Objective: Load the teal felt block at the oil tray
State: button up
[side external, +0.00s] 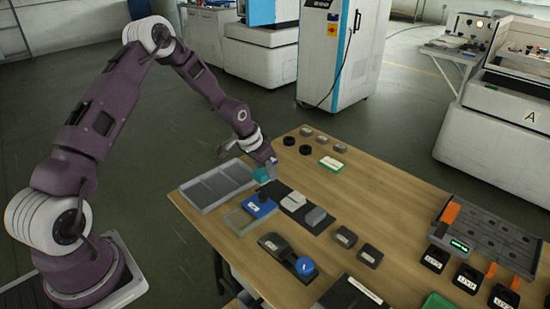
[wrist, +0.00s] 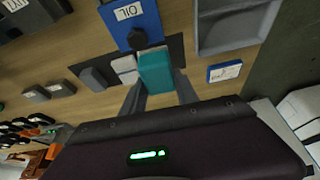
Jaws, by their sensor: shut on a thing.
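The teal felt block (side external: 260,175) is between the fingers of my gripper (side external: 269,165), near the far end of a dark mat (side external: 274,187). In the wrist view the teal block (wrist: 155,72) sits between both fingers, and my gripper (wrist: 158,84) is shut on it. I cannot tell whether the block touches the mat. A blue piece labelled OIL (wrist: 128,14), with a dark knob, lies beside the block; it also shows in the side view (side external: 258,208). I cannot tell whether this piece is the oil tray itself.
A white block (side external: 293,201) and a grey block (side external: 315,216) are on the mat. A grey compartment tray (side external: 197,197) stands to the left, with a shallow greenish tray (side external: 237,219) in front. A dark holder with a blue knob (side external: 304,266) is nearer.

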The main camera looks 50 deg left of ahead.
send_over(247, 215)
jog(key=s, duration=0.1)
jog(key=shift+s+a+f, duration=0.1)
jog(key=shift+s+f, duration=0.05)
jog(key=shift+f, duration=1.35)
jog(key=shift+s+f, duration=0.1)
jog(key=shift+f, duration=1.4)
jog(key=shift+f, duration=0.55)
jog(key=shift+r, duration=0.1)
notch_tip(247, 215, up, 7)
